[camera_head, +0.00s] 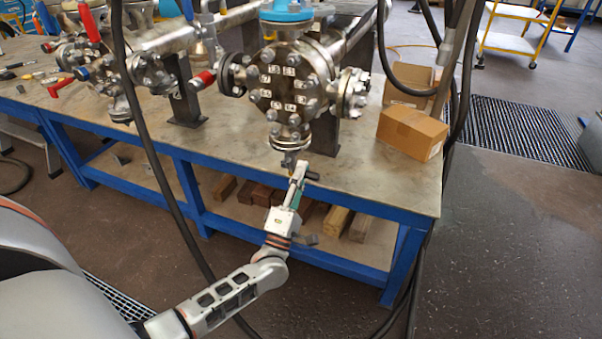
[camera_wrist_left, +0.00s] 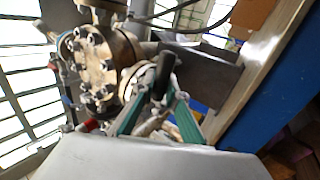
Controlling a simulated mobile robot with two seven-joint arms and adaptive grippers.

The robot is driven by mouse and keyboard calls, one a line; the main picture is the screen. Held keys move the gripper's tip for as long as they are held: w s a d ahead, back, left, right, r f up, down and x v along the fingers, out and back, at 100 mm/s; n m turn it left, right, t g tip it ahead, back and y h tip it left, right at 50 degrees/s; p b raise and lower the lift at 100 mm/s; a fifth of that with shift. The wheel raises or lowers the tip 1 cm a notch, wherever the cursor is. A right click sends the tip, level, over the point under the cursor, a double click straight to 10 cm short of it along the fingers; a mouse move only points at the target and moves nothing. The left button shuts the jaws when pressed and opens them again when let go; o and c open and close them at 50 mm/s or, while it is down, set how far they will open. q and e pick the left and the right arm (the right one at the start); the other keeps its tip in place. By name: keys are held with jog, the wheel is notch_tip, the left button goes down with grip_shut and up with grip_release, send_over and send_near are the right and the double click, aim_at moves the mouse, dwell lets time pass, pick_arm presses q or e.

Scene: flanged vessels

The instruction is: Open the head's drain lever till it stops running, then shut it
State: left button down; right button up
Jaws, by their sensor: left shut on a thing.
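The head (camera_head: 287,82) is a round steel flange with a ring of bolts, on the near end of a vessel above the bench. It also shows in the wrist view (camera_wrist_left: 102,65). Under its lower flanged nozzle sits the small drain fitting. The drain lever has a black handle (camera_head: 313,177); in the wrist view the black handle (camera_wrist_left: 164,75) stands between my fingertips. My left gripper (camera_head: 299,172), with green finger pads, is shut on it in front of the bench edge. The fingers hide part of the fitting, and I cannot make out any flow. My right gripper is out of view.
The blue-framed bench (camera_head: 370,185) has cardboard boxes (camera_head: 411,132) at its right end. More flanged piping with red-handled valves (camera_head: 88,22) stands at left. Black hoses hang close on both sides of my arm. Wooden blocks lie on the lower shelf.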

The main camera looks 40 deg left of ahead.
pick_arm(q)
jog(key=c, duration=2)
grip_release()
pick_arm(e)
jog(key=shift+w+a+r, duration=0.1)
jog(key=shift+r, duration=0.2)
pick_arm(q)
jog(key=v, duration=1.2)
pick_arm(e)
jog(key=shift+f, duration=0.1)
